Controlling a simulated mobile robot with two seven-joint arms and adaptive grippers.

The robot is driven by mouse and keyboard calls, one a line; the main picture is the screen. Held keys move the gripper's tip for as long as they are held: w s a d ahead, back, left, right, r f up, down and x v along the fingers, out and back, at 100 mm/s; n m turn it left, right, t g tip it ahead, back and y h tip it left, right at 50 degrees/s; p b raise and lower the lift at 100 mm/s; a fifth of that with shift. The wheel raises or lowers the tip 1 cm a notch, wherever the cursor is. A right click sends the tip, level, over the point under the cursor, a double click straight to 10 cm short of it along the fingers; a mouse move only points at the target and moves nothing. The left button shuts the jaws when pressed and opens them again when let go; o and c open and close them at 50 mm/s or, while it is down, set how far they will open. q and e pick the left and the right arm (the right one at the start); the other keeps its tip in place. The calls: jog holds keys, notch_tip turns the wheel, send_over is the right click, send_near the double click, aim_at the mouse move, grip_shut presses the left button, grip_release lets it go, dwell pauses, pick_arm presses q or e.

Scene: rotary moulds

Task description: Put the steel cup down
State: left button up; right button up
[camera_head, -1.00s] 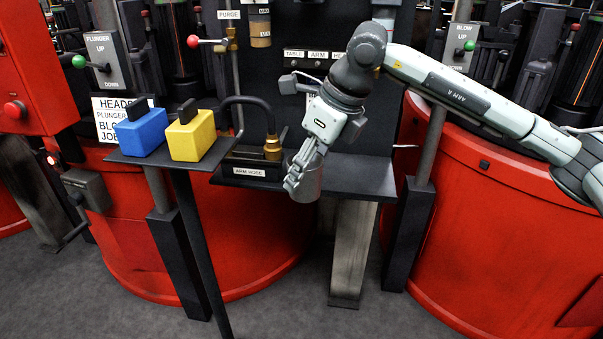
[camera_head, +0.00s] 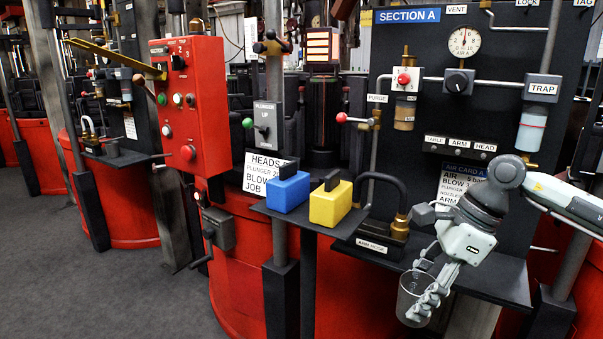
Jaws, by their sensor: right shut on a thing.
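The steel cup (camera_head: 408,290) is a grey, open-topped cup at the lower right of the head view. My right gripper (camera_head: 428,296) is shut on its right side, with the fingers against the cup wall. The cup is in front of the dark shelf (camera_head: 495,276) under the SECTION A panel. Whether its base touches anything cannot be told. My left gripper is not in view.
A blue padlock-shaped block (camera_head: 288,191) and a yellow one (camera_head: 331,203) stand on a small dark shelf left of the cup. A brass-fitted hose (camera_head: 400,228) is behind the cup. The dark shelf's right part looks bare. A red control box (camera_head: 190,105) stands further left.

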aim_at(409, 322)
jog(key=f+n+g, duration=0.1)
jog(key=n, duration=0.2)
jog(key=s+a+f+n+g, duration=0.1)
jog(key=n, duration=0.2)
jog(key=f+n+g+h, duration=0.1)
jog(key=n, duration=0.3)
jog(key=shift+s+a+g, duration=0.3)
jog(key=shift+s+g, duration=0.05)
jog(key=shift+g, duration=0.05)
jog(key=n, duration=0.1)
jog(key=n+h, duration=0.1)
jog(key=n, duration=0.1)
jog(key=f+n+g, duration=0.1)
jog(key=n, duration=0.1)
jog(key=shift+s+f+h+p, duration=0.1)
jog(key=shift+s+h+p, duration=0.25)
jog(key=shift+s+h, duration=0.05)
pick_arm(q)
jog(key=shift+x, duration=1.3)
pick_arm(e)
jog(key=shift+s+d+f+n+g+h, duration=0.15)
jog(key=shift+n+h, duration=0.15)
jog(key=shift+n, duration=0.55)
jog(key=shift+s+f+n+g+h, duration=0.15)
jog(key=shift+n+h, duration=0.15)
jog(key=shift+n, duration=0.5)
jog(key=shift+s+d+f+n+h, duration=0.15)
jog(key=shift+n+h, duration=0.15)
jog(key=shift+n, duration=0.55)
